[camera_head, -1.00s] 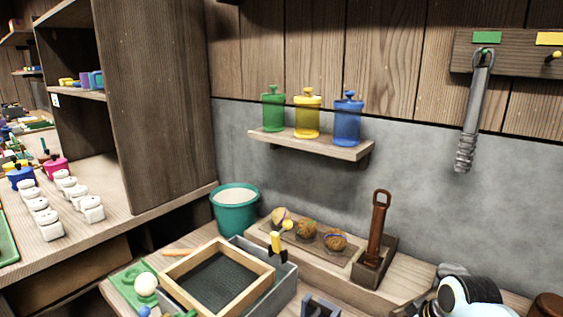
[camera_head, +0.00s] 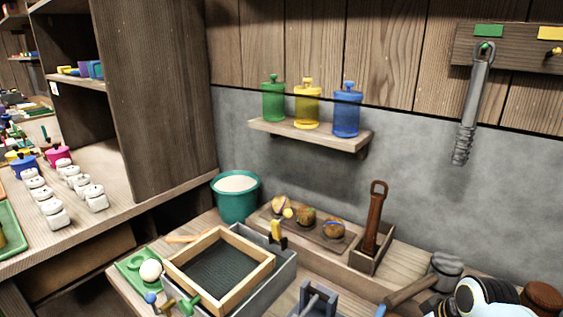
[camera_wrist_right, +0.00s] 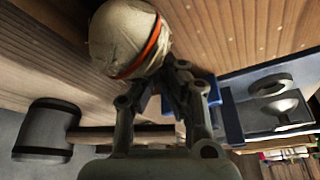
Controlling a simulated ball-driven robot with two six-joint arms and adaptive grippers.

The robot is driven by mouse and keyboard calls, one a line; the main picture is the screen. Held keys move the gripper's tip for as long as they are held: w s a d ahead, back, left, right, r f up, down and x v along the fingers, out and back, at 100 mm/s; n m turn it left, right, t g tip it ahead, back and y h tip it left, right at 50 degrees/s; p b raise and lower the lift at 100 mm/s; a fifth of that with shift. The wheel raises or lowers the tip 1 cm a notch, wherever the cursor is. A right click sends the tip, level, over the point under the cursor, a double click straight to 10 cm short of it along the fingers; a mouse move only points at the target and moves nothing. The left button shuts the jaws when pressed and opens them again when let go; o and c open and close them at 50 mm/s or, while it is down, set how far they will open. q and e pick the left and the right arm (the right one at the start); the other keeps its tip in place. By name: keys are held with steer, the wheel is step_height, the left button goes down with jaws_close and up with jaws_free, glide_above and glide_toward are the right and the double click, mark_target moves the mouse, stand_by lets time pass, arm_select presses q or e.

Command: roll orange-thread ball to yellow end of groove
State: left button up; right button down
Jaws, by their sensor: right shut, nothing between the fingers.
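A pale, round ball (camera_wrist_right: 125,38) with an orange thread band is at the upper left of the right wrist view, by a plank-like wooden surface. My right gripper (camera_wrist_right: 183,88) is shut and empty. Its fingertips are close to the ball's lower right side; I cannot tell whether they touch it. I cannot make out this ball in the head view. The groove and its yellow end are not clearly seen in either view. My left gripper is not in view.
A mallet (camera_head: 445,267) lies at the bench's right; its dark head (camera_wrist_right: 48,130) shows in the wrist view. Several items crowd the bench: a wooden frame (camera_head: 262,279), a teal pot (camera_head: 238,205) and a board (camera_head: 319,233) with thread-wound balls.

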stand_by(0.4)
steer(key=shift+w+a+f, duration=0.1)
steer(key=shift+w+a, duration=0.6)
steer(key=shift+a, duration=0.3)
steer(key=s+d, duration=0.1)
steer(key=s+d+p, duration=0.1)
steer(key=d, duration=0.1)
steer(key=s+d+p, duration=0.1)
steer(key=shift+s+d+r, duration=0.2)
steer(key=shift+s+d, duration=0.05)
steer(key=shift+d, duration=0.15)
steer(key=shift+f, duration=0.1)
